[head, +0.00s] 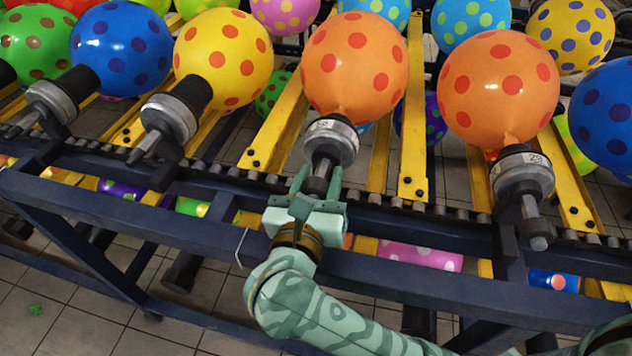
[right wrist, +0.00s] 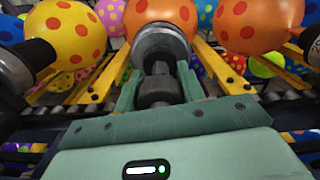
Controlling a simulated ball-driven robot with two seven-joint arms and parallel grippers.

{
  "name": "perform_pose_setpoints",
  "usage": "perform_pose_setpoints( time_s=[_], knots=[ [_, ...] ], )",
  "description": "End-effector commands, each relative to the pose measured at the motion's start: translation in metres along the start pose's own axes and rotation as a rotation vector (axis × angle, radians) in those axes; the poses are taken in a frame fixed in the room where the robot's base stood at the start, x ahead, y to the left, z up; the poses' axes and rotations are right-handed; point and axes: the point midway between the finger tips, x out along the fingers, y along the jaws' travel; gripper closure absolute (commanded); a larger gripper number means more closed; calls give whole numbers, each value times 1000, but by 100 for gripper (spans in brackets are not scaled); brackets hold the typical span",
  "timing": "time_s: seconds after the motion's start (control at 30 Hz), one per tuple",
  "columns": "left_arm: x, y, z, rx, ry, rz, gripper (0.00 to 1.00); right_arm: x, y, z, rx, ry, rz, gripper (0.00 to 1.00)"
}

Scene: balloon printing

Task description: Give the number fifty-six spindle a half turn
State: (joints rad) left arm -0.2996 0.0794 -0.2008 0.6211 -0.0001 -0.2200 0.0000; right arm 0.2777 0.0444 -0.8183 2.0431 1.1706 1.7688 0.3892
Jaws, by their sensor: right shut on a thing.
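A spindle with a grey metal collar (head: 331,137) carries an orange balloon with red dots (head: 355,65) at the middle of the rack. Its white label is small and hard to read, perhaps 56. My right gripper (head: 318,181) is shut on this spindle's dark shaft end, with one finger on each side. In the right wrist view the shaft (right wrist: 158,93) sits between the green fingers, in line with the collar (right wrist: 160,46). The left gripper is not in view.
Neighbouring spindles stand left (head: 171,117) and right (head: 522,172), the right one labelled perhaps 29, each with a balloon. A dark blue rail (head: 150,218) runs along the front, close to my right forearm. Yellow bars (head: 415,110) lie between the spindles. Tiled floor shows below.

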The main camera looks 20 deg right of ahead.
Motion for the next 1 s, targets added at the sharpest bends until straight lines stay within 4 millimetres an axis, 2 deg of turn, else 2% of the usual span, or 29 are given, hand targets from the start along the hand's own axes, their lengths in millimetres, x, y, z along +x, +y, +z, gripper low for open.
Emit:
perform_pose_setpoints(
  time_s=[0.03,0.43,1.0],
  knots=[
    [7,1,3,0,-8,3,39,0,1,-6,37,6,2,84],
    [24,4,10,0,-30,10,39,0,0,-3,277,4,2,84],
    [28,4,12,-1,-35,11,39,-1,-1,-1,340,4,2,84]
  ],
)
